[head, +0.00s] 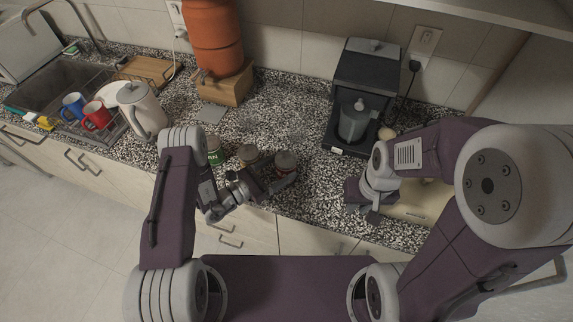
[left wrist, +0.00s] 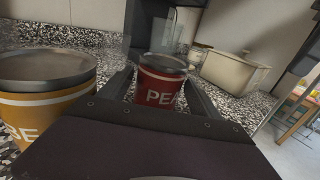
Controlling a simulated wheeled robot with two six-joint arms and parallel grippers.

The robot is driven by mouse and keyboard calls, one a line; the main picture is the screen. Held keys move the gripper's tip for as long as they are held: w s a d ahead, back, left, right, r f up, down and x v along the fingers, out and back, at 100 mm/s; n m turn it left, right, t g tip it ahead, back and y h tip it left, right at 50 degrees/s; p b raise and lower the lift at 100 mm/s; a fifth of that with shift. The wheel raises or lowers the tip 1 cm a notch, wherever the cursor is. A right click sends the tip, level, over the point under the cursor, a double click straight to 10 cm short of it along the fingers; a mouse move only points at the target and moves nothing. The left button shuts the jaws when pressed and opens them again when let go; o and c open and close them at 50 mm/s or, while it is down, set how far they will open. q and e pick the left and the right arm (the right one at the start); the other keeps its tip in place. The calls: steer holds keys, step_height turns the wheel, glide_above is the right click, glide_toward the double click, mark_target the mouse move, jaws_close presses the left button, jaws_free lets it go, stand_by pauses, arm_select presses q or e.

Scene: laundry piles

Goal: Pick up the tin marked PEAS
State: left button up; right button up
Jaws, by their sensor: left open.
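The red tin (left wrist: 160,84), with the letters PE showing, stands between the two fingers of my left gripper (left wrist: 162,92) in the left wrist view. The fingers are open, one on each side of it. Whether they touch it I cannot tell, and the gripper body hides its lower part. In the head view the tin (head: 285,161) is the rightmost of three tins, with my left gripper (head: 277,178) at it. My right gripper (head: 370,208) is over the counter's front edge at the right, and its jaws are unclear.
A yellow tin (left wrist: 45,92) stands close to the left of my left gripper, with a green tin (head: 213,152) further left. A coffee machine (head: 367,75) stands behind on the speckled counter (head: 280,115).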

mark_target(293, 161)
arm_select(q)
steer(key=shift+d+r, duration=0.15)
steer(key=shift+d, duration=0.2)
steer(key=x, duration=0.1)
steer(key=p+x, duration=0.1)
steer(key=x, duration=0.2)
steer(key=shift+w+f+p, duration=0.2)
steer(key=shift+f+p, duration=0.05)
steer(key=shift+p, duration=0.05)
steer(key=shift+w+d+f, duration=0.1)
steer(key=shift+w+d, duration=0.05)
steer(key=shift+c, duration=0.3)
steer(key=c, duration=0.5)
jaws_close()
